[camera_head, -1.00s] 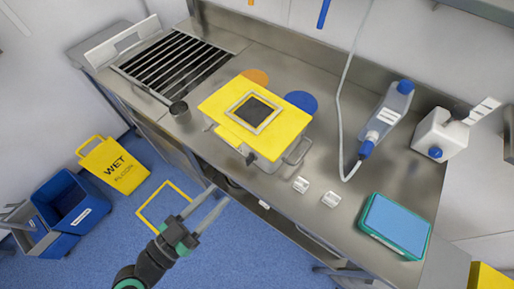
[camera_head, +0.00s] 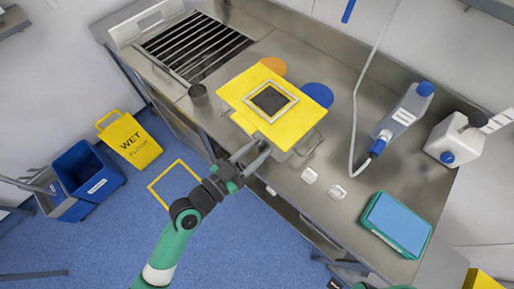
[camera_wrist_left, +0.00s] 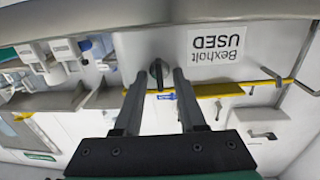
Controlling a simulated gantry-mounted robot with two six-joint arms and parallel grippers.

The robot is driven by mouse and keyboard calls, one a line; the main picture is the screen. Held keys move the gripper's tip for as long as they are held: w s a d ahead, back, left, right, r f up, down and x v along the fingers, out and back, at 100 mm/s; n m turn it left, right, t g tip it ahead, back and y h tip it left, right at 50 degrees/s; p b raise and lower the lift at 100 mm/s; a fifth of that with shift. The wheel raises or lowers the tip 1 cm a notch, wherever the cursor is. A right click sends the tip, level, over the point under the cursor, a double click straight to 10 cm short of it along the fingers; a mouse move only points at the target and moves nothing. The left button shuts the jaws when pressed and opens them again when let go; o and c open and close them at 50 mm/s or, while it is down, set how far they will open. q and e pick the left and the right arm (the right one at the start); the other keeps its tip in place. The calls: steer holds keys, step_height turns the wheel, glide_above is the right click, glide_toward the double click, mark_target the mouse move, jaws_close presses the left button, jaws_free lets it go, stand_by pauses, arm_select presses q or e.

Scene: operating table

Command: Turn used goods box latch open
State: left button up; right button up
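The used goods box (camera_head: 250,116) is a pale box with a yellow lid and a dark framed window, standing on the steel counter. In the left wrist view its white front (camera_wrist_left: 255,60) carries an upside-down label reading "Bexholt USED". The latch (camera_wrist_left: 158,72) is a small dark knob on that front, seen between my left fingertips. My left gripper (camera_head: 256,152) is at the box's front edge, with its two fingers apart and nothing held. Whether a finger touches the latch I cannot tell. In the head view the latch is hidden by the gripper. My right gripper is not in view.
Blue bins and a yellow wet-floor sign (camera_head: 130,141) stand on the floor.

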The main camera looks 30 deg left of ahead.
arm_select(q)
jaws_close()
steer(key=shift+n, duration=0.3)
stand_by(0.3)
steer(key=n+p, duration=0.1)
steer(key=n, duration=0.3)
steer(key=n+p, duration=0.1)
steer(key=n, duration=0.3)
steer(key=shift+a+n, duration=0.1)
steer(key=shift+n, duration=0.3)
steer(key=n+p, duration=0.1)
steer(key=n, duration=0.3)
steer(key=shift+f+p, duration=0.1)
steer(key=shift+p, duration=0.25)
steer(key=shift+f+n+p, duration=0.1)
steer(key=shift+n+p, duration=0.4)
steer(key=shift+n, duration=1.7)
